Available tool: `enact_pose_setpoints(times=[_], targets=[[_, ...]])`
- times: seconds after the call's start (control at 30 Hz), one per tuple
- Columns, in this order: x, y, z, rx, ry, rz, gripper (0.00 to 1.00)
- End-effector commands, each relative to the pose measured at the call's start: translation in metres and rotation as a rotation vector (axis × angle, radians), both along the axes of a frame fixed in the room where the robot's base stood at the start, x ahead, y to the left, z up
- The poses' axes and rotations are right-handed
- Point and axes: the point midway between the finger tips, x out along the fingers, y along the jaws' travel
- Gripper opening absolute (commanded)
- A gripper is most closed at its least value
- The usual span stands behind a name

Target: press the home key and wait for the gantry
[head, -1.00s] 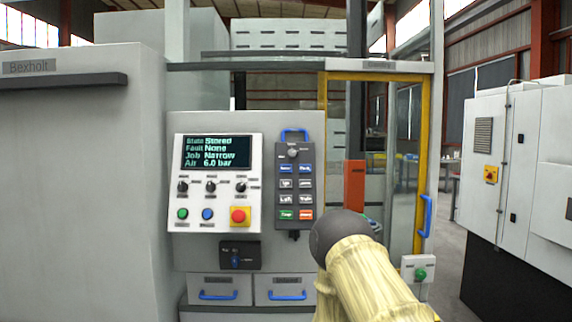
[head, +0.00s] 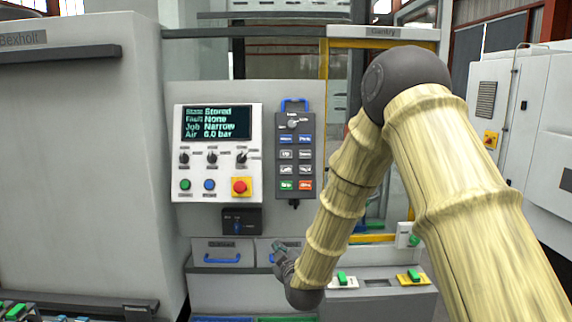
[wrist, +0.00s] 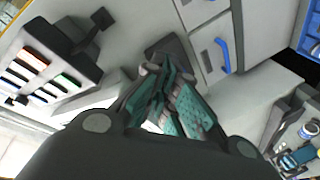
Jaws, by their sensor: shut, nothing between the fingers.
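The dark grey pendant (head: 294,155) hangs on the machine front right of the white control panel (head: 217,190). Its top key row is blue; the left blue key (head: 286,139) looks like the home key, but its label is too small to read surely. The screen (head: 216,124) reads State Stored, Fault None, Job Narrow, Air 6.0 bar. My gripper (head: 279,247) is in front of the drawers, below the pendant and touching no key. The wrist view shows its teal fingers (wrist: 170,90) shut and empty, with the pendant's lower keys (wrist: 40,65) at the left.
A red emergency stop (head: 240,187) is on the control panel. A black switch box (head: 240,222) sits above the blue-handled drawers (head: 222,258). A yellow-framed gantry door (head: 345,44) is partly behind my arm. Green-topped switches (head: 410,277) stand on a low ledge right of my gripper.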

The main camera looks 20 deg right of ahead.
Motion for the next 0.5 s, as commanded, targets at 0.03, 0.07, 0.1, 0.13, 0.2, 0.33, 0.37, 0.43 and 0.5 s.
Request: enact_pose_setpoints(times=[0.03, 0.07, 0.1, 0.13, 0.2, 0.33, 0.37, 0.43, 0.5], targets=[[0.009, -0.001, 0.031, -0.021, -0.046, -0.003, 0.00], [0.013, -0.002, 0.047, -0.034, -0.073, -0.005, 0.00], [0.018, -0.003, 0.066, -0.054, -0.105, -0.008, 0.00], [0.022, -0.004, 0.082, -0.068, -0.130, -0.010, 0.00], [0.029, -0.005, 0.119, -0.101, -0.189, -0.020, 0.00], [0.039, -0.009, 0.187, -0.161, -0.296, -0.041, 0.00], [0.040, -0.010, 0.202, -0.176, -0.320, -0.047, 0.00], [0.043, -0.012, 0.237, -0.207, -0.373, -0.062, 0.00], [0.044, -0.014, 0.269, -0.235, -0.422, -0.078, 0.00]])
